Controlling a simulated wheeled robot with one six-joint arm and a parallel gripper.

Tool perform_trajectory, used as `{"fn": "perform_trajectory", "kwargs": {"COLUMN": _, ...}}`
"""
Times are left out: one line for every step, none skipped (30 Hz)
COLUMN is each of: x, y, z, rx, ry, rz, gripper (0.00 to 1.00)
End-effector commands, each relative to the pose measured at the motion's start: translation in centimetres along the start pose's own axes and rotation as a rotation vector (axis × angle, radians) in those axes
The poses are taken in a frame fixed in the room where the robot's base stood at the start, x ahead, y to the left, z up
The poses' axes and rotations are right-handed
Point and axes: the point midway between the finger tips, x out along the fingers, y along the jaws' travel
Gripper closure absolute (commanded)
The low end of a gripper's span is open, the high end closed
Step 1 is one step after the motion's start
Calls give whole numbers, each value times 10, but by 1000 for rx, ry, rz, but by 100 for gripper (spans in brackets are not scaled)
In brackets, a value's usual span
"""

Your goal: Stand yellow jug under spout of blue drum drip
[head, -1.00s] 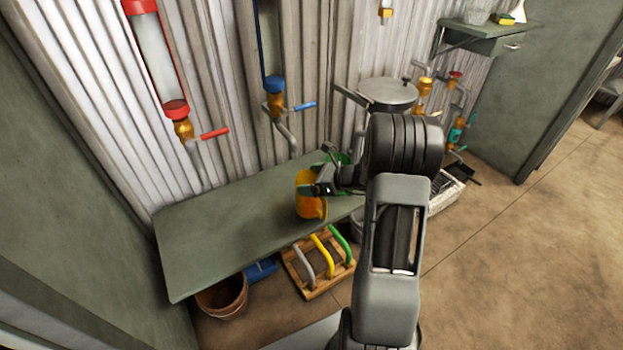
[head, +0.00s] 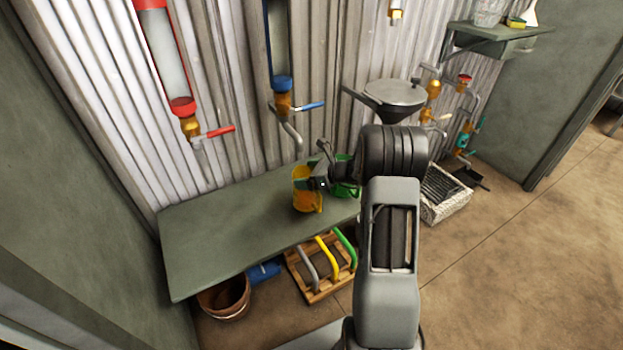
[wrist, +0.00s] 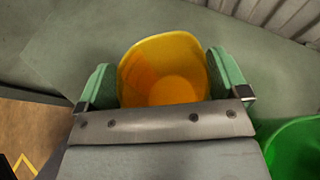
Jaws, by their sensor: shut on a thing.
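The yellow jug (head: 303,196) is upright at the right part of the green bench (head: 215,240). My gripper (head: 312,178) is shut on it; in the wrist view the green fingers of my gripper (wrist: 162,80) lie on both sides of the yellow jug (wrist: 165,65), which looks empty. Whether its base touches the bench I cannot tell. The blue drum drip (head: 281,88) hangs on the wall, with a blue lever and a grey spout (head: 297,143) pointing down, behind and slightly left of the jug.
A green jug (head: 345,180) stands close right of the yellow one and also shows in the wrist view (wrist: 292,148). A red drum drip (head: 182,105) hangs further left. The bench's left part is clear. A wooden rack (head: 318,285) stands below the bench.

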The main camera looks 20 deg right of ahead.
Motion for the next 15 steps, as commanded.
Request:
{"fn": "perform_trajectory", "kwargs": {"x": 3, "y": -2, "z": 2, "rx": -2, "ry": -1, "rz": 0, "gripper": 46}}
{"fn": "perform_trajectory", "kwargs": {"x": 5, "y": -4, "z": 2, "rx": -1, "ry": -1, "rz": 1, "gripper": 46}}
{"fn": "perform_trajectory", "kwargs": {"x": 8, "y": -5, "z": 3, "rx": -1, "ry": -1, "rz": 1, "gripper": 46}}
{"fn": "perform_trajectory", "kwargs": {"x": 9, "y": -7, "z": 4, "rx": 0, "ry": -1, "rz": 1, "gripper": 46}}
{"fn": "perform_trajectory", "kwargs": {"x": 11, "y": -8, "z": 5, "rx": 0, "ry": 0, "rz": 1, "gripper": 46}}
{"fn": "perform_trajectory", "kwargs": {"x": 13, "y": -10, "z": 6, "rx": -1, "ry": 0, "rz": 1, "gripper": 46}}
{"fn": "perform_trajectory", "kwargs": {"x": 14, "y": -11, "z": 6, "rx": -2, "ry": 0, "rz": 0, "gripper": 46}}
{"fn": "perform_trajectory", "kwargs": {"x": 15, "y": -12, "z": 7, "rx": -2, "ry": 0, "rz": 0, "gripper": 46}}
{"fn": "perform_trajectory", "kwargs": {"x": 17, "y": -13, "z": 7, "rx": -1, "ry": 0, "rz": 0, "gripper": 46}}
{"fn": "perform_trajectory", "kwargs": {"x": 18, "y": -14, "z": 7, "rx": 0, "ry": 1, "rz": 0, "gripper": 46}}
{"fn": "perform_trajectory", "kwargs": {"x": 19, "y": -15, "z": 8, "rx": 0, "ry": 0, "rz": 0, "gripper": 46}}
{"fn": "perform_trajectory", "kwargs": {"x": 20, "y": -16, "z": 8, "rx": 0, "ry": 0, "rz": 0, "gripper": 46}}
{"fn": "perform_trajectory", "kwargs": {"x": 21, "y": -17, "z": 9, "rx": 0, "ry": 0, "rz": 0, "gripper": 46}}
{"fn": "perform_trajectory", "kwargs": {"x": 22, "y": -17, "z": 9, "rx": 0, "ry": 0, "rz": 0, "gripper": 46}}
{"fn": "perform_trajectory", "kwargs": {"x": 23, "y": -18, "z": 10, "rx": 0, "ry": 0, "rz": 0, "gripper": 46}}
